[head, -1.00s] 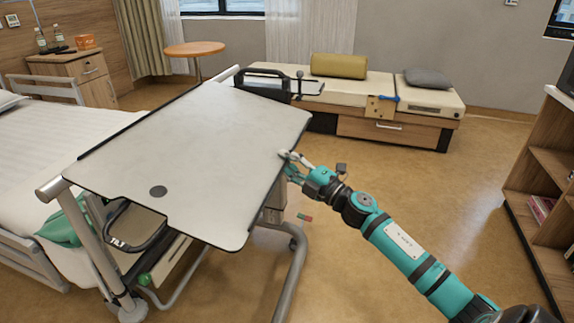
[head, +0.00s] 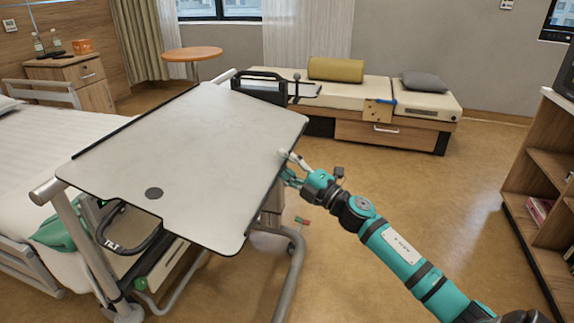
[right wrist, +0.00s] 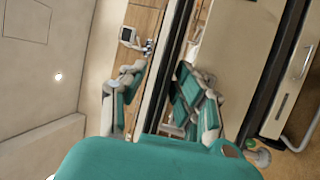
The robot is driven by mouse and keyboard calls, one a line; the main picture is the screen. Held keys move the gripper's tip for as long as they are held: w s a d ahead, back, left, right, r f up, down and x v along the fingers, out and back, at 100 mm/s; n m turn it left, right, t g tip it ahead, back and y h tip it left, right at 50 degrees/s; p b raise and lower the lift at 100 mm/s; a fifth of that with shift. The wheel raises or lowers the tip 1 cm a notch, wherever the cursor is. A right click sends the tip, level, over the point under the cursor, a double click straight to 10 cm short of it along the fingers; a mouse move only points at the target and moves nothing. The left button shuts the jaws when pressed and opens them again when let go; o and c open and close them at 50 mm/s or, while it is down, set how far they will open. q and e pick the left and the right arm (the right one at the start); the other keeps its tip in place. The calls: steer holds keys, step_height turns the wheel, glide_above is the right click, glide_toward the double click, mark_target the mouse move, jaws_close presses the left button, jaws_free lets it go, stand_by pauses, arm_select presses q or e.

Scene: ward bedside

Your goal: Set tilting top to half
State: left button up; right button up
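The tilting top (head: 205,140) is a large pale board with dark edges, standing beside the bed in the head view. I cannot tell its exact angle from here. My right gripper (head: 284,167) is at the board's right edge. In the right wrist view its two fingers (right wrist: 160,100) are spread apart, with a long dark-rimmed edge running between them. Whether either finger touches the board is unclear. My left gripper is not in view.
The table's metal frame (head: 294,265) stands on the floor below the board. The bed (head: 50,150) is at the left, a bench with cushions (head: 385,105) at the back, and a bookshelf (head: 545,165) at the right. The floor between is mostly clear.

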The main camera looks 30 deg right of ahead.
steer(key=v, duration=1.2)
